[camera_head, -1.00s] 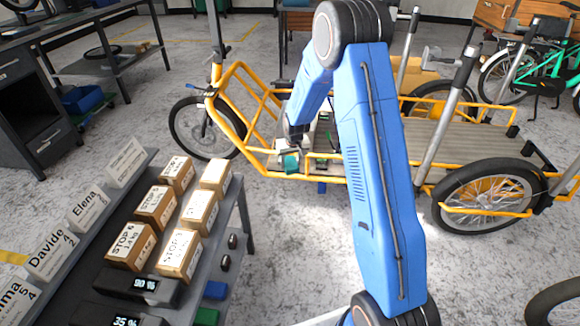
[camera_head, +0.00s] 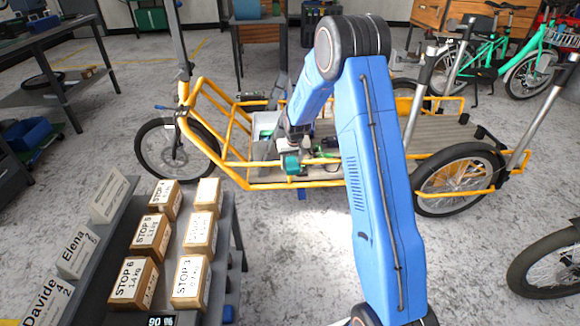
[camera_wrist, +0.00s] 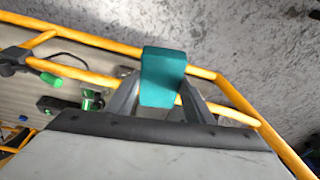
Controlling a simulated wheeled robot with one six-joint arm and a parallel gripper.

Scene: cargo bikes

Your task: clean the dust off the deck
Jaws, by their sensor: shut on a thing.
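My gripper (camera_head: 292,153) is shut on a teal block (camera_head: 291,164), perhaps a sponge, near the yellow side rail of the cargo bike. In the wrist view the teal block (camera_wrist: 163,75) sits between the two fingers (camera_wrist: 160,95), over the yellow rail. The bike's slatted grey-brown deck (camera_head: 437,136) runs to the right behind my arm. Part of the deck (camera_wrist: 28,98) shows at left in the wrist view. My arm hides the middle of the deck. I cannot make out dust in these views.
Black and green items (camera_wrist: 92,101) lie on the deck. A light grey bin (camera_head: 264,148) stands at its front. A shelf with several labelled boxes (camera_head: 150,237) is at lower left. Grey floor (camera_head: 290,250) is clear between shelf and bike.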

